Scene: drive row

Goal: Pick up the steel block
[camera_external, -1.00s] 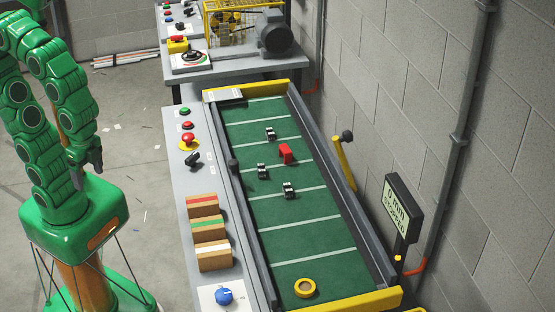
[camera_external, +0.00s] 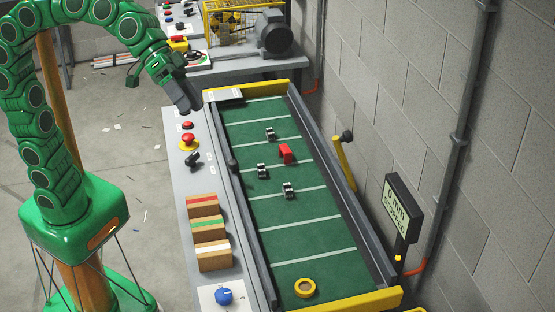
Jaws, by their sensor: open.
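Three small dark pieces with pale, shiny faces lie on the green belt: a far one (camera_external: 270,134), a left one (camera_external: 262,171) and a near one (camera_external: 289,190). They look alike at this size, and I cannot tell which is the steel block. A red block (camera_external: 285,153) stands between them on the belt. My gripper (camera_external: 190,100) is open and empty, pointing down above the far end of the grey control panel, left of the belt. It is apart from all the pieces and hides part of the panel's far buttons.
The belt (camera_external: 300,235) has raised side rails and yellow ends. A yellow ring (camera_external: 305,288) lies at its near end. A display (camera_external: 398,207) reads "0 mm STOPPED".

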